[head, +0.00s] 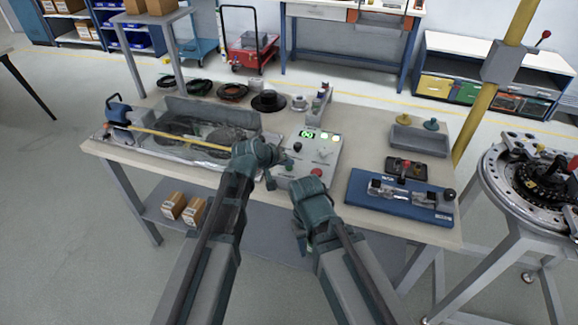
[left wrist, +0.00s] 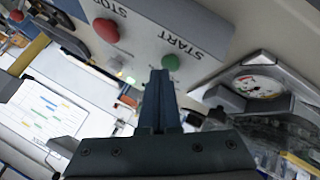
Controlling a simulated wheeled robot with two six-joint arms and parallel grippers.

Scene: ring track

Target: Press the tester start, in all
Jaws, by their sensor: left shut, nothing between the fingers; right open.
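The tester (head: 327,148) is a pale box on the bench with lit green indicators on its top. In the left wrist view its panel (left wrist: 190,25) shows upside down, with a green button (left wrist: 171,62) by the word START and a red button (left wrist: 105,30) by STOP. The red button also shows in the head view (head: 317,171). My left gripper (head: 271,183) is at the tester's left front side. In the left wrist view its shut, empty fingers (left wrist: 161,75) end close beside the green button; I cannot tell whether they touch. My right gripper (head: 302,243) is open, low at the bench's front edge.
A grey tray (head: 245,118) with a yellow rod (head: 180,137) lies left of the tester. A blue fixture (head: 375,203) and a grey bin (head: 405,142) lie to the right. A yellow post (head: 490,90) and a round machine (head: 510,185) stand beyond the bench's right end.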

